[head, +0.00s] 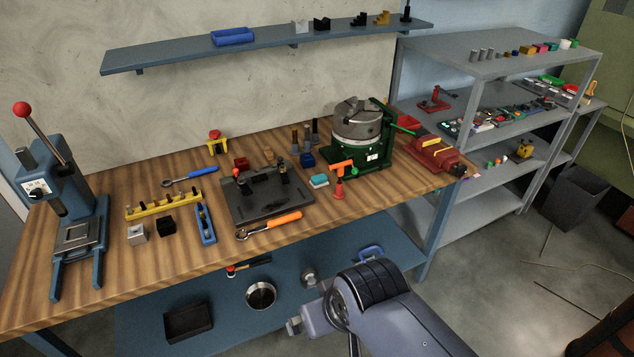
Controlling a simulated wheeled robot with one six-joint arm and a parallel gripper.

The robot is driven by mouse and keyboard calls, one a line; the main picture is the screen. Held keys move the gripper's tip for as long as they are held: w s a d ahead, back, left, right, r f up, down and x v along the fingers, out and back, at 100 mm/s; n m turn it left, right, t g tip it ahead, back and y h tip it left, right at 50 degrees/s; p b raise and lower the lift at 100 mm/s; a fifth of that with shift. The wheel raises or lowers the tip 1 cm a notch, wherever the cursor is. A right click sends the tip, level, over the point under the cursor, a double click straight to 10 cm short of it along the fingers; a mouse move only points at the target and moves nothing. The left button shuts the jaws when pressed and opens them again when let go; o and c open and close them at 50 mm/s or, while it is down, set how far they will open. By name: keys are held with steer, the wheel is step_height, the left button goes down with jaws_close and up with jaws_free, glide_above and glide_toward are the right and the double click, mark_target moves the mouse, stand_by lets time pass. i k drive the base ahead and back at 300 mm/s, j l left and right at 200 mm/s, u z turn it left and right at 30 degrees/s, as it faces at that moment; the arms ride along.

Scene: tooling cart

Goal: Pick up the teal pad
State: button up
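The teal pad (319,181) is a small block with a teal top and a pale lower side. It lies on the wooden bench top, left of the orange-red clamp and in front of the blue block. My grey arm comes in from the bottom right, in front of the bench. The small grey part at its left end appears to be my gripper (294,326). It is well below and apart from the pad. Its fingers are too small and unclear to tell open from shut.
A dark fixture plate (265,203) lies left of the pad, and an orange-handled tool (270,225) lies in front. A green-based chuck (357,130) and an orange-red clamp (339,187) stand close on the right. Bare wood shows in front of the pad.

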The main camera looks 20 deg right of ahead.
mark_target(316, 181)
steer(key=i+l, duration=0.15)
steer(key=i, duration=0.25)
steer(key=i+l, duration=0.2)
steer(key=i, duration=0.25)
steer(key=i+l+u, duration=0.1)
steer(key=i, duration=0.3)
